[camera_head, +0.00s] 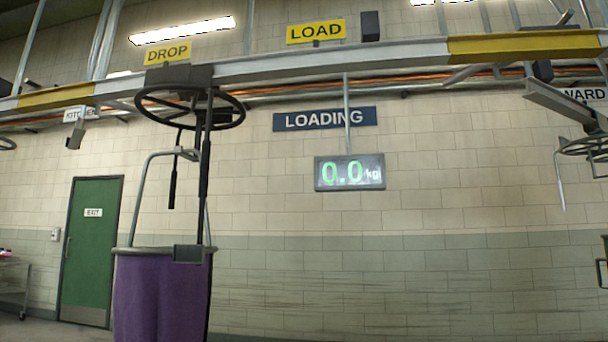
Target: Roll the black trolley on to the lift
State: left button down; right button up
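A black trolley (180,76) sits at the overhead rail (300,69) below the yellow DROP sign (168,52). A dark spoked ring (228,113) hangs under it, with dark rods and a bent grey bar running down to a purple bag (160,297). The bag's bottom is cut off by the picture edge. The rail has yellow sections at left (57,97) and right (525,45); I cannot tell which part is the lift. The yellow LOAD sign (316,31) is above the grey stretch between them. Neither of my grippers is visible.
A scale display (349,172) reads 0.0 kg under the LOADING sign (324,118). Another ring (587,146) hangs from a grey rail branch (560,104) at right. A green EXIT door (90,250) and a metal cart (15,285) are at left.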

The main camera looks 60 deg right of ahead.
aim_at(193, 85)
jog(key=z, duration=1.25)
